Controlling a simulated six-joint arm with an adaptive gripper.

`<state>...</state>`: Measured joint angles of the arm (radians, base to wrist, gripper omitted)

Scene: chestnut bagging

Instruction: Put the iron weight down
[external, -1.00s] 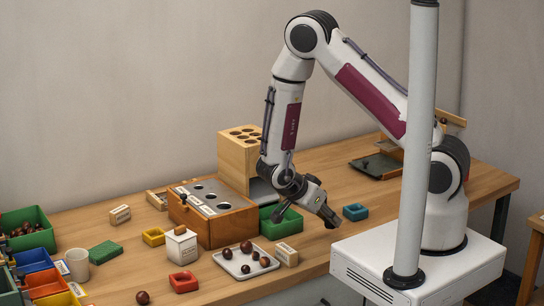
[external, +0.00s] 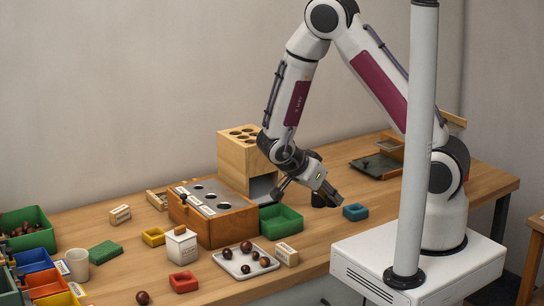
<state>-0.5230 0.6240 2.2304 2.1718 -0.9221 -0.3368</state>
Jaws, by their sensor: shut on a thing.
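My gripper (external: 336,197) points down and to the right over the table, to the right of the open green tray and close to a small blue tray. It is shut on a dark thing at its fingertips, which I take to be the iron weight. The dark fingers and the small picture hide its outline. A short dark cylinder (external: 318,200) shows just left of the fingertips, partly behind the gripper. I cannot tell whether it touches the gripper.
The green tray (external: 281,225) looks empty. The blue tray (external: 355,212) is right of my gripper. A wooden box with round holes (external: 222,217) and a taller holed block (external: 238,158) stand left. A white tray (external: 228,269) holds chestnuts. Bare table lies in front.

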